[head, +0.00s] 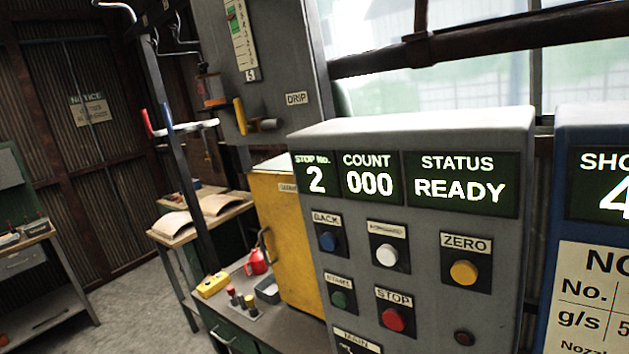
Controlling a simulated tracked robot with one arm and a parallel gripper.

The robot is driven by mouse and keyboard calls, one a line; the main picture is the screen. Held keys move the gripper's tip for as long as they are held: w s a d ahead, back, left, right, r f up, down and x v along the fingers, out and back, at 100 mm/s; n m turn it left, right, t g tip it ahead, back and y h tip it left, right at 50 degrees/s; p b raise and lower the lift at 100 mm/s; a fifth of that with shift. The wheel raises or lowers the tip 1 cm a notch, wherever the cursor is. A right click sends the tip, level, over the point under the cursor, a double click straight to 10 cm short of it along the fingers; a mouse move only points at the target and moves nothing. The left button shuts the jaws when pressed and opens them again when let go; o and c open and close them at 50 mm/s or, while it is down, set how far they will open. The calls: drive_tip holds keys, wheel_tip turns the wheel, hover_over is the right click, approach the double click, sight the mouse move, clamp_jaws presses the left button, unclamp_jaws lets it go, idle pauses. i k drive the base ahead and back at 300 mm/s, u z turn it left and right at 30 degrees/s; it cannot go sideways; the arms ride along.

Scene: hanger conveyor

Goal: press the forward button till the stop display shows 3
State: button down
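The grey control box (430,130) stands right of the middle in the head view. Its stop display (316,177) reads 2, the count display (370,182) reads 000 and the status display (460,185) reads READY. The white button (387,255) sits in the middle of the panel under a label too blurred to read fully; it appears to be the forward button. The blue BACK button (328,241) is left of it and the yellow ZERO button (464,272) is right of it. My gripper is not in view.
The red STOP button (393,319) and the green button (339,299) sit below the white one. A blue box (585,240) stands close at the right. A yellow cabinet (290,235) and a bench with a red can (256,262) are at the left of the panel.

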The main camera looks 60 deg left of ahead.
sight(387, 254)
drive_tip(key=z, duration=0.55)
drive_tip(key=k, duration=1.45)
drive_tip(key=u, duration=0.55)
drive_tip(key=i, duration=1)
drive_tip(key=z, duration=0.1)
